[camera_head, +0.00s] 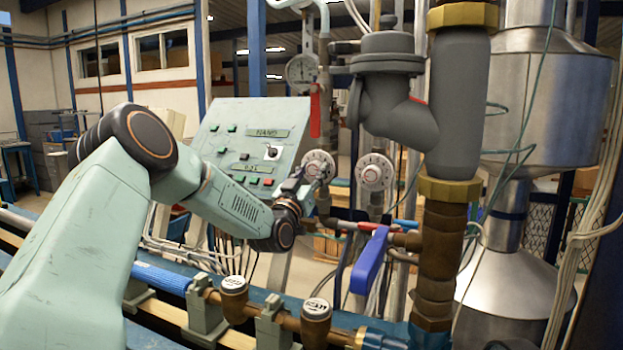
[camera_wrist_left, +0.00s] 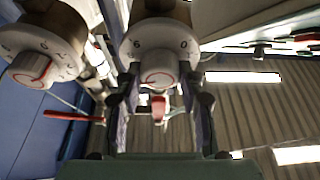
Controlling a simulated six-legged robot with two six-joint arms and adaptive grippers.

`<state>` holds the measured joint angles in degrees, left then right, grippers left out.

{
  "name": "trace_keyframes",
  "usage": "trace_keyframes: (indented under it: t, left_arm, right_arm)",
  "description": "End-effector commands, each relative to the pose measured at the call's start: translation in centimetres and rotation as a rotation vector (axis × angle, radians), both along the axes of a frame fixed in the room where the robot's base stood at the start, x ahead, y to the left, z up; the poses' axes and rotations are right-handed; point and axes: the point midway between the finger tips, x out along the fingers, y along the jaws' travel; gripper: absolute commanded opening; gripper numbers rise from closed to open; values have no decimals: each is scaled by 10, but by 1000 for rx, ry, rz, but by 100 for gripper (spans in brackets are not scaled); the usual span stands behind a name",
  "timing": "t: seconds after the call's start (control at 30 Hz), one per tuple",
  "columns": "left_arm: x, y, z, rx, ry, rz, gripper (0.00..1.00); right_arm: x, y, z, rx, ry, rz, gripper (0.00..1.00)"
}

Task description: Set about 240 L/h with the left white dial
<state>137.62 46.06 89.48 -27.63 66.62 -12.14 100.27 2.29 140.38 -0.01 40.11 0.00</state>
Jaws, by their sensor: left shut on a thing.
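The left white dial (camera_head: 319,165) is a round white knob with dark marks, mounted on the pipework right of the control panel. My left gripper (camera_head: 303,187) is at this dial, coming from the lower left and partly covering it. In the left wrist view the dial (camera_wrist_left: 158,52) sits at the far end of the gripper (camera_wrist_left: 161,100), with one finger on each side and the jaws shut on it. Its digits 6 and 0 and a red-edged pointer show there; the exact setting is not readable. My right gripper is in neither view.
A second white dial (camera_head: 374,172) is close on the right and also shows in the wrist view (camera_wrist_left: 45,55). A blue lever (camera_head: 370,262), a red handle (camera_head: 315,112), a thick grey valve (camera_head: 390,90) and the sloped control panel (camera_head: 250,130) surround the arm.

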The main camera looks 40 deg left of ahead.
Motion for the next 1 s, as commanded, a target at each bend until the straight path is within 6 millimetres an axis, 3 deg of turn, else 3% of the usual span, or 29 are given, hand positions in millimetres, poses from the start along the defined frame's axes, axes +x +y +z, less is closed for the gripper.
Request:
trace_keyframes:
  t: [0.43,0.47,0.5,0.73,1.0]
  left_arm:
    - [0,-1,-3,-96,-25,-1,7]
    - [0,-1,-3,-95,-25,-1,39]
    - [0,-1,-3,-95,-25,-1,43]
    - [0,0,-2,-93,-27,0,62]
    - [0,0,-1,-92,-28,0,62]
  right_arm:
    - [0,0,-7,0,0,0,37]
    - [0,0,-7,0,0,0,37]
    - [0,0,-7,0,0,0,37]
    - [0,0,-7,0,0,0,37]
    - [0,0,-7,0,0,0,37]
